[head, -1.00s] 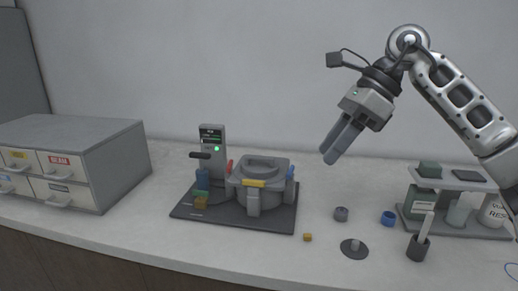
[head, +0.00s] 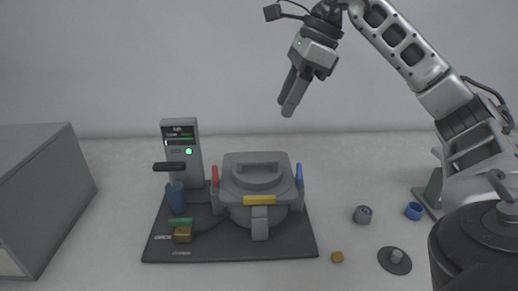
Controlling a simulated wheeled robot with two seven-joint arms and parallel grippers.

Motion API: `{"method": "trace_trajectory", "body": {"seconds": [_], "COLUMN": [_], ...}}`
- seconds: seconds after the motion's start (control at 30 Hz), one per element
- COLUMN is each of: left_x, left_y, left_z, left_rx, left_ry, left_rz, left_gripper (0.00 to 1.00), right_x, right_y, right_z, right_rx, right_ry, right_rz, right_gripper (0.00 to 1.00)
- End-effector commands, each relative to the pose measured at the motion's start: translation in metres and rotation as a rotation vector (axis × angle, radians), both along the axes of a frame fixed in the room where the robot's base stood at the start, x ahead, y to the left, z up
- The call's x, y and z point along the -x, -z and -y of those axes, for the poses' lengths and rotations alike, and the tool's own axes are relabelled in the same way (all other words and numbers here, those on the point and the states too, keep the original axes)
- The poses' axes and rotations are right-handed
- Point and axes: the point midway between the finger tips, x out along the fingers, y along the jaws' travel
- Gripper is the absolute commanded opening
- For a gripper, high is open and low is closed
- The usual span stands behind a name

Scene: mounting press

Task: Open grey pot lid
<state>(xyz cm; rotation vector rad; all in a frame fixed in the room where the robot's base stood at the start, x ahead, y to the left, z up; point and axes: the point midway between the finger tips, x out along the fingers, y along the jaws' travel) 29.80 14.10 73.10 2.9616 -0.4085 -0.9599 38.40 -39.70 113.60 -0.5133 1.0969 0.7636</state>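The grey pot (head: 267,213) stands on a dark base plate of the mounting press. Its grey lid (head: 255,180) sits flat on top, with a raised grip and a yellow bar (head: 259,199) at the front. A red post (head: 215,175) and a blue post (head: 299,175) flank the pot. My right gripper (head: 289,106) is in the air above and slightly right of the lid, apart from it, pointing down. Its two fingers look close together, with nothing seen between them; the gap is hard to judge. My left gripper is not in view.
The press column (head: 182,148) with a lit green button and black lever stands left of the pot. A drawer cabinet (head: 40,190) is at the left. A grey ring (head: 363,215), blue ring (head: 413,211), brass cube (head: 337,257) and dark disc (head: 395,261) lie to the right.

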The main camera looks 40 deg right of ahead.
Motion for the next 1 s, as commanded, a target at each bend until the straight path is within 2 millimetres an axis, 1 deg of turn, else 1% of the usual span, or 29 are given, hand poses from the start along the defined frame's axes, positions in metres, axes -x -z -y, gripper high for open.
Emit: {"method": "trace_trajectory", "body": {"seconds": [0.03, 0.2, 0.4, 0.5, 0.6, 0.7, 0.97, 1.0], "left_x": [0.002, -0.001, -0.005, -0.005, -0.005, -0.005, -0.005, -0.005], "left_y": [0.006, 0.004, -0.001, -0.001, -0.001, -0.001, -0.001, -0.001], "left_z": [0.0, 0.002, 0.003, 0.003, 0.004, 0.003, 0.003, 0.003], "left_rx": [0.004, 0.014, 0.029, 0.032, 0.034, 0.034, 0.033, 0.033], "left_ry": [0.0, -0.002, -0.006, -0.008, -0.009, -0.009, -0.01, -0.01], "left_rz": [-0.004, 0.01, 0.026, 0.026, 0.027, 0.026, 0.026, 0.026], "left_gripper": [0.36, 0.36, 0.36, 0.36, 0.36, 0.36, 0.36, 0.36], "right_x": [-0.002, -0.012, -0.021, -0.025, -0.028, -0.029, -0.029, -0.029], "right_y": [0.015, 0.049, 0.084, 0.095, 0.104, 0.108, 0.109, 0.109], "right_z": [-0.003, -0.014, -0.026, -0.03, -0.033, -0.034, -0.035, -0.035], "right_rx": [0.001, 0.001, 0.001, -0.001, -0.001, -0.001, -0.001, -0.001], "right_ry": [-0.001, -0.001, -0.001, -0.001, 0.0, 0.0, 0.0, 0.0], "right_rz": [-0.006, -0.005, -0.004, -0.003, -0.002, 0.0, 0.0, 0.0], "right_gripper": [0.4, 0.4, 0.4, 0.4, 0.4, 0.4, 0.4, 0.37]}}
